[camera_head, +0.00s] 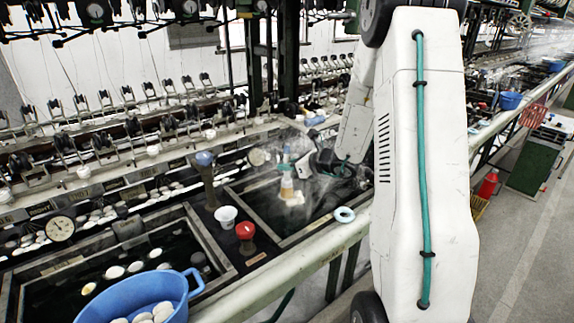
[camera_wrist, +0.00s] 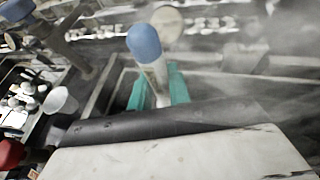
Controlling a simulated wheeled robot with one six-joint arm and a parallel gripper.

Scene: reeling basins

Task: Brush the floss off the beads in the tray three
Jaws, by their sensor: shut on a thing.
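My gripper (camera_head: 292,169) is shut on a brush (camera_head: 286,188) with a blue knob and a tan lower end. In the wrist view the teal fingers (camera_wrist: 157,92) clasp its pale shaft below the blue knob (camera_wrist: 143,40). The brush is upright over a dark, steaming basin (camera_head: 328,218). A pale patch (camera_head: 296,199) shows at its lower end; I cannot tell if it is bristles, floss or beads. White oval beads (camera_head: 115,272) float in the nearer left basin. I cannot read which tray is three.
A post with a blue top (camera_head: 205,160), a white cup (camera_head: 226,215) and a red knob (camera_head: 245,231) stand between the basins. A pale ring (camera_head: 344,214) lies on the front rail. A blue tub (camera_head: 150,290) holds white ovals. Reeling machinery (camera_head: 100,110) lines the back.

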